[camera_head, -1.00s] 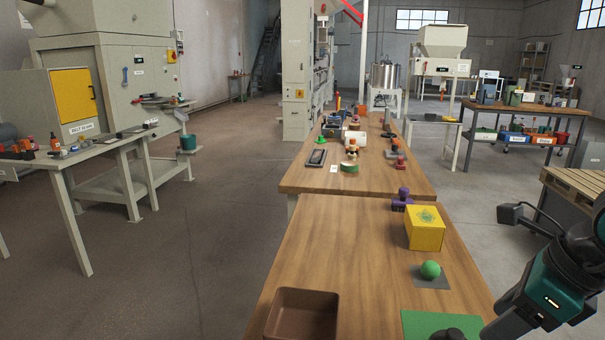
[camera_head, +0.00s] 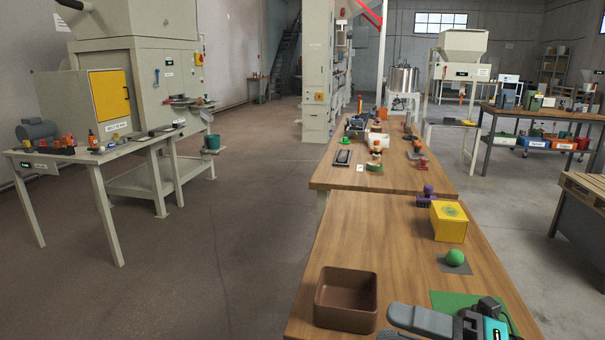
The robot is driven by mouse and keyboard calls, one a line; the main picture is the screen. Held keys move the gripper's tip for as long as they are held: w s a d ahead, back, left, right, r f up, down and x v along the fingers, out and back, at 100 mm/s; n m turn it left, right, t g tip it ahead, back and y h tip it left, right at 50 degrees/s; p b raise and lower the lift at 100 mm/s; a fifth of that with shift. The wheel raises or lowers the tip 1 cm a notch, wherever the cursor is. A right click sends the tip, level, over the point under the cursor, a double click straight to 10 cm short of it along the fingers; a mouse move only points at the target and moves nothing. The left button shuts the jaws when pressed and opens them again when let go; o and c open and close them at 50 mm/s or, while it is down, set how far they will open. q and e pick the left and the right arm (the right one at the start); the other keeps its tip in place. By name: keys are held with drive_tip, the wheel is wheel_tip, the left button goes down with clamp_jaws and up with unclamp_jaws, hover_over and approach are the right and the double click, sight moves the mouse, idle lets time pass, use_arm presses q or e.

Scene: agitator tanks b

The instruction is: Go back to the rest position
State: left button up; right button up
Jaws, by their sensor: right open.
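My right gripper (camera_head: 388,322) shows at the bottom edge of the head view, partly cut off. It is open, with a grey finger over the near table, close to the right side of a brown open box (camera_head: 346,313). Nothing shows between its fingers, though part of it is out of frame. My left gripper is not in view.
A green mat (camera_head: 452,297) lies partly behind my right gripper. A green ball (camera_head: 455,257) on a dark grey square, a yellow box (camera_head: 448,222) and a purple stamp-like object (camera_head: 426,195) stand farther back.

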drive_tip(key=w+d+f+m+t+h, duration=0.25)
drive_tip(key=f+m+t+h, duration=0.25)
drive_tip(key=m, duration=0.6)
drive_tip(key=w+d+f+m+t+h, duration=0.1)
drive_tip(key=d+f+m+t+h, duration=0.2)
drive_tip(key=f+m+t+h, duration=0.5)
drive_tip(key=s+f+m+g+h, duration=0.1)
drive_tip(key=s+f+m+g, duration=0.3)
drive_tip(key=f, duration=0.4)
drive_tip(key=s+a+f+m+g+h+p, duration=0.1)
drive_tip(key=s+f+m+g+h, duration=0.1)
drive_tip(key=s+f+m+g, duration=0.3)
wheel_tip(320, 180, down, 3)
drive_tip(key=s+m, duration=0.1)
drive_tip(key=m, duration=0.2)
drive_tip(key=shift+s+m, duration=0.3)
drive_tip(key=shift+s, duration=0.05)
drive_tip(key=shift+r, duration=0.1)
